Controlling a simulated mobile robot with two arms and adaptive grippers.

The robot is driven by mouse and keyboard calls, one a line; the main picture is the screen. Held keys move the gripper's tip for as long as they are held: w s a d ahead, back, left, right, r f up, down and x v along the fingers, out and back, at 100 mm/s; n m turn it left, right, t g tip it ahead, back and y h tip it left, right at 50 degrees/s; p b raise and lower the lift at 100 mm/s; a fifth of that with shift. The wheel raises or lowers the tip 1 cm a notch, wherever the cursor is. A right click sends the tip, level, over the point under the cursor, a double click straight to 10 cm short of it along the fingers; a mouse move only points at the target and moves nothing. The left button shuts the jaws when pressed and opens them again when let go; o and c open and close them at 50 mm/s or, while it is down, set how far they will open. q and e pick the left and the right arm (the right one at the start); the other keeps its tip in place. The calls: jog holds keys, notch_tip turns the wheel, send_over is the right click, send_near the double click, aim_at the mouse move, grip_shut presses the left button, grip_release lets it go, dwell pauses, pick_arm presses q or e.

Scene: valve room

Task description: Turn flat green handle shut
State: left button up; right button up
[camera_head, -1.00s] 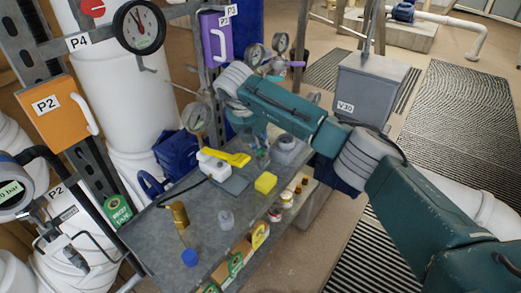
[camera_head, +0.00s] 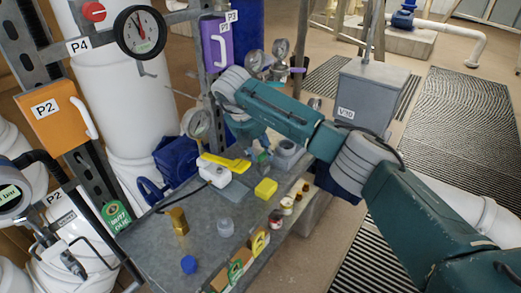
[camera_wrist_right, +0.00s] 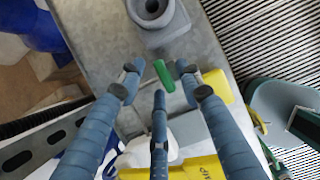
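My right gripper (camera_head: 258,148) hangs over the far part of the grey bench, close to its surface. In the right wrist view its blue fingers (camera_wrist_right: 159,76) are spread apart and hold nothing. A small flat green handle (camera_wrist_right: 164,76) lies between the fingertips there, turned slantwise; I cannot tell whether a finger touches it. In the head view the handle is mostly hidden by the gripper. My left gripper is in neither view.
A yellow handle (camera_head: 225,162) on a white body and a yellow block (camera_head: 266,188) sit close to the gripper. A grey round fitting (camera_head: 286,152) stands just beyond. A gauge (camera_head: 197,123), a brass fitting (camera_head: 178,221) and a blue cap (camera_head: 188,264) are on the left side.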

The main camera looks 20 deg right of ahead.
jog(key=v, duration=1.2)
